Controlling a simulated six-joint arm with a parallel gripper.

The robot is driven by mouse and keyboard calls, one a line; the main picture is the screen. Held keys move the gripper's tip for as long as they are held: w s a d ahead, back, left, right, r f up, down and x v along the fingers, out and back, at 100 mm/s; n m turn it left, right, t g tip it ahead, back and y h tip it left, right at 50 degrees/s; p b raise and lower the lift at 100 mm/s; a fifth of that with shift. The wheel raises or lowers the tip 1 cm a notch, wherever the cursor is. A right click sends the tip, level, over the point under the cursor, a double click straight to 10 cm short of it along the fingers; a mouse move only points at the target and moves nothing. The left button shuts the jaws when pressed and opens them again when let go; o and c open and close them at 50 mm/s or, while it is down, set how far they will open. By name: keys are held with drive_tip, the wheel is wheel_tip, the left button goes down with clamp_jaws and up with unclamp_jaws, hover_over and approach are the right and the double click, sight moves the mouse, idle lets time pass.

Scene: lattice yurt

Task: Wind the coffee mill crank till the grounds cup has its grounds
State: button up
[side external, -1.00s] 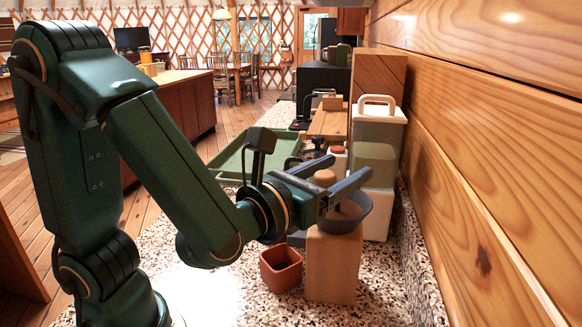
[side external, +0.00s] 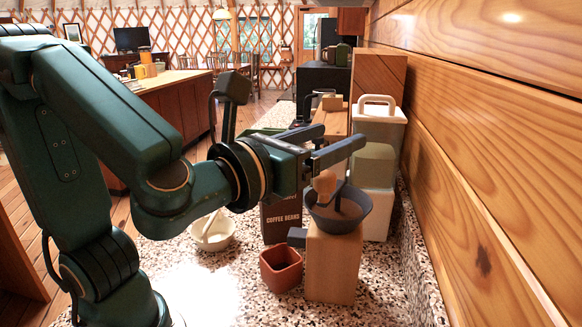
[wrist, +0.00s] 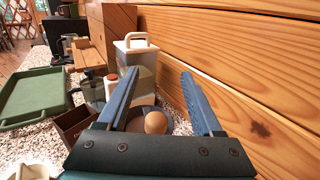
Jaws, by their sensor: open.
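The coffee mill (side external: 332,268) is a light wooden block with a dark hopper bowl (side external: 352,214) on top, standing on the speckled counter. The crank's round wooden knob (side external: 325,183) sits over the hopper; the knob also shows in the wrist view (wrist: 156,122). My gripper (side external: 340,153) is open, its two fingers level and slightly above the knob. In the wrist view the knob lies between the fingers, nearer their base, with nothing gripped. A reddish square cup (side external: 281,269) stands beside the mill's left; its inside looks empty from here, but the bottom is hard to see.
A dark box marked coffee beans (side external: 281,218) stands behind the cup. A white bowl (side external: 213,232) is to its left. A lidded canister (side external: 378,140) stands behind the mill, near the wooden wall (side external: 490,130) at right. A green tray (wrist: 32,98) lies to the left.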

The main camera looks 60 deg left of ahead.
sight(323, 187)
drive_tip(key=shift+r, duration=0.75)
drive_tip(key=shift+w+d+f+n+g+y, duration=0.1)
drive_tip(key=shift+f+n+g+y, duration=0.05)
drive_tip(key=shift+f+n+y, duration=0.15)
drive_tip(key=shift+w+d+f+n+g+y, duration=0.1)
drive_tip(key=shift+f+g+y, duration=0.1)
drive_tip(key=shift+y, duration=0.2)
drive_tip(key=f+n+y, duration=0.1)
drive_tip(key=f+n+g+y, duration=0.1)
drive_tip(key=y, duration=0.1)
drive_tip(key=f+n+g+y, duration=0.1)
drive_tip(key=y, duration=0.1)
drive_tip(key=shift+s+d+f, duration=0.3)
drive_tip(key=shift+s+d+f+n+g+y, duration=0.1)
drive_tip(key=shift+s+f+n+g+y, duration=0.3)
drive_tip(key=shift+f+n+y, duration=0.4)
drive_tip(key=shift+s+f+n+g, duration=0.25)
drive_tip(key=shift+f+n+g, duration=0.1)
drive_tip(key=shift+f, duration=0.25)
drive_tip(key=shift+x, duration=2.5)
drive_tip(key=shift+s, duration=0.1)
clamp_jaws()
